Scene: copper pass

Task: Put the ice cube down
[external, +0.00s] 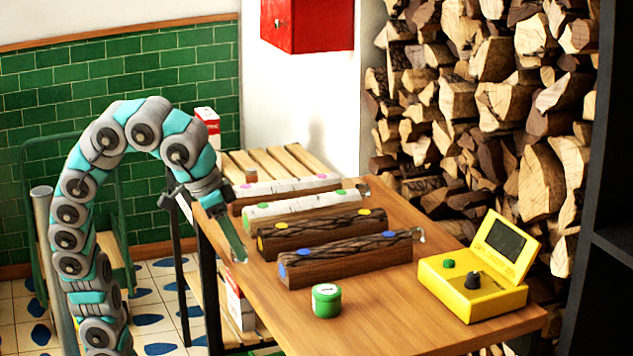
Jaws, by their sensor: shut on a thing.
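The cube is tiny here and mostly hidden by the fingers. I cannot tell whether it touches the table top or hangs just above it.
Several logs with coloured dots lie on the table, the nearest a dark log (345,258). A green jar (326,300) stands in front. A yellow box with an open lid screen (475,282) sits at the right. Bare wood lies between jar and box.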

